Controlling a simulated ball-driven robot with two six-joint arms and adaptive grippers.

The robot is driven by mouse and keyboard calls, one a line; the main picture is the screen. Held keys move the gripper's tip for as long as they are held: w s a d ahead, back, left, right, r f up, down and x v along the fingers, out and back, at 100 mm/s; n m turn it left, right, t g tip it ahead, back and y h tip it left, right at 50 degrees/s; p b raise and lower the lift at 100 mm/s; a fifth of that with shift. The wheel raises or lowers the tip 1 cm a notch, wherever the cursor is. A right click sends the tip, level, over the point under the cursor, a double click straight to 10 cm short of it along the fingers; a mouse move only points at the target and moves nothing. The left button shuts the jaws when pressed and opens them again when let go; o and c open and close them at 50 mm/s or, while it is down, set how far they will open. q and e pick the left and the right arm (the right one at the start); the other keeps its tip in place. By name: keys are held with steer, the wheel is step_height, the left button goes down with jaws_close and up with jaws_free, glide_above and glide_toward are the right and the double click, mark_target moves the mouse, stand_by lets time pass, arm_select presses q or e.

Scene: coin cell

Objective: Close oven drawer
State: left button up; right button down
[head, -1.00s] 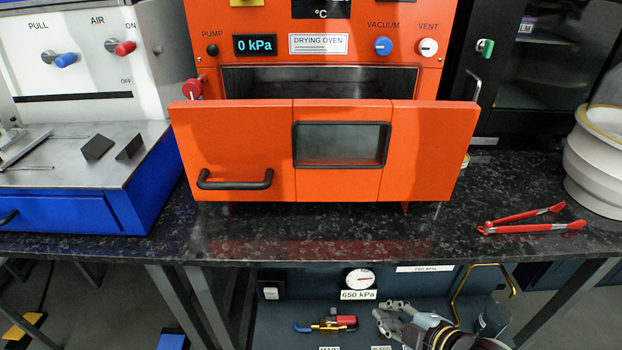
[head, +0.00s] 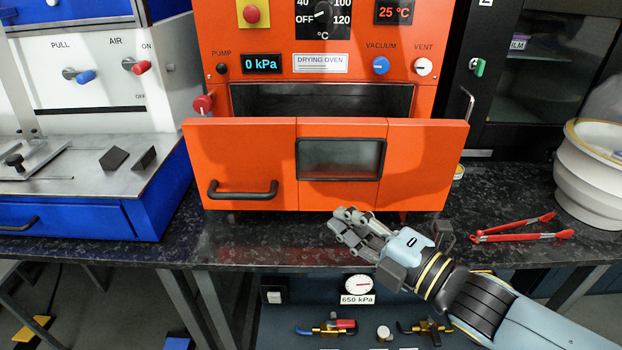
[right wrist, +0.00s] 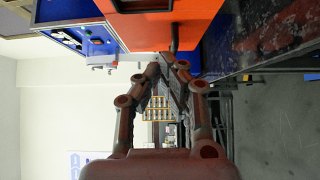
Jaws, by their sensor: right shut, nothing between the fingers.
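The orange drying oven (head: 440,95) stands on the dark counter with its drawer (head: 240,150) pulled out towards me. The drawer front has a black handle (head: 243,190) at lower left and a dark window (head: 340,158). The open cavity (head: 320,100) shows behind it. My right gripper (head: 345,228) is shut and empty, just below and in front of the drawer's lower edge, seemingly apart from it. In the right wrist view, my right gripper (right wrist: 165,62) shows its fingertips together, with the orange drawer front (right wrist: 160,25) beyond. My left gripper is not in view.
Red tongs (head: 520,230) lie on the counter (head: 230,240) at right, beside a white round vessel (head: 600,180). A blue and white machine (head: 80,215) stands at left. Valves and a gauge (head: 359,284) sit below the counter edge.

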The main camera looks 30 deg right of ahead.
steer(key=w+p, duration=0.2)
steer(key=w, duration=0.9)
steer(key=shift+w+d+p, duration=0.1)
steer(key=shift+w+p, duration=0.2)
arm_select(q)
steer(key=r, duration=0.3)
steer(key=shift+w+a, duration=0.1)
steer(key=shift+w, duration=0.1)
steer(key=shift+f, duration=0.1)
